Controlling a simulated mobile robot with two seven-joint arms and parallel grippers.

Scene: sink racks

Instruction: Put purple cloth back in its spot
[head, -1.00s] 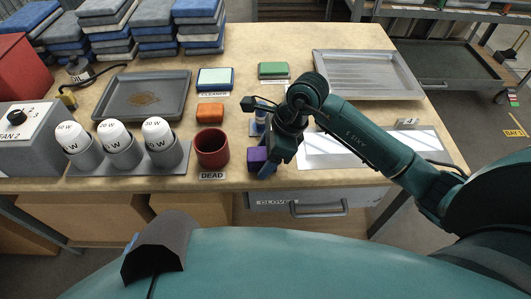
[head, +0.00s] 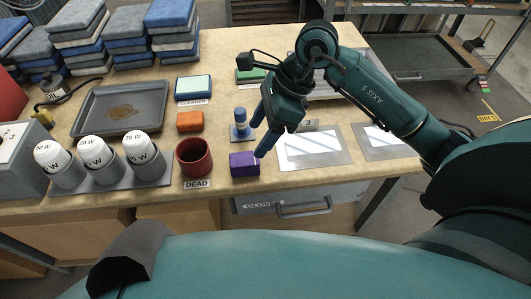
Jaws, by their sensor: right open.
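The purple cloth (head: 244,165), a small folded block, lies on the workbench near its front edge, just right of the dark red cup. My right gripper (head: 262,134) is open and empty. Its blue fingers are above and to the right of the purple cloth in the picture; the lower fingertip appears close to the cloth's right edge, and I cannot tell whether it touches. An orange cloth (head: 190,122) lies behind the cup, and a green cloth (head: 249,76) is partly hidden by my right arm. My left gripper is not in view.
The red cup (head: 195,157) stands behind a "DEAD" label. A blue peg-like object (head: 241,125) stands beside my right gripper. White striped panels (head: 308,148) lie to the right. A stained grey tray (head: 121,108) and a bulb holder (head: 105,178) are left. A pale-topped sponge (head: 193,86) sits behind.

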